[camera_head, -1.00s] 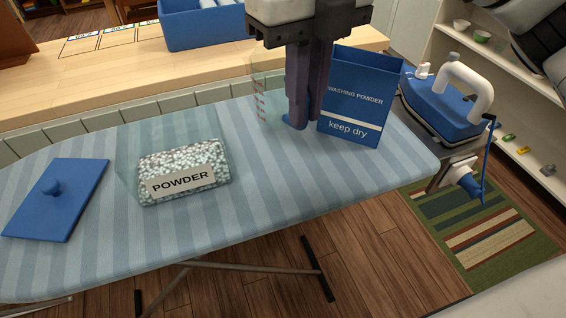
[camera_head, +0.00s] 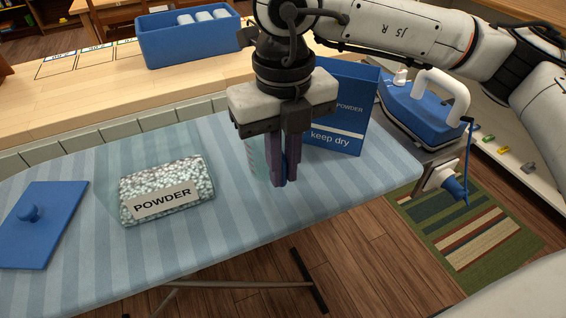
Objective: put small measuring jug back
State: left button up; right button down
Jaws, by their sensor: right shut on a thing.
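The small measuring jug (camera_head: 256,152) is clear, with faint marks on its side. It is mostly hidden behind my right gripper (camera_head: 283,182), which is shut on it; a blue part shows between the fingers. The jug is above the striped ironing board (camera_head: 230,235), left of the blue washing powder box (camera_head: 352,105). I cannot tell whether it touches the board. A clear container of speckled powder (camera_head: 185,178), labelled POWDER, stands on the board to the left. Its likely blue lid (camera_head: 40,240) with a knob lies further left. My left gripper is out of view.
A blue and white iron (camera_head: 420,115) stands at the board's right end. Behind the board, a wooden counter (camera_head: 60,115) holds a blue bin (camera_head: 190,45) with white rolls and marked rectangles (camera_head: 90,58). The board's front middle is clear.

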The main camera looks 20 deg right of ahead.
jog(key=shift+f, duration=0.15)
jog(key=c, duration=1.8)
grip_release()
notch_tip(320, 180, up, 12)
jog(key=shift+r, duration=0.25)
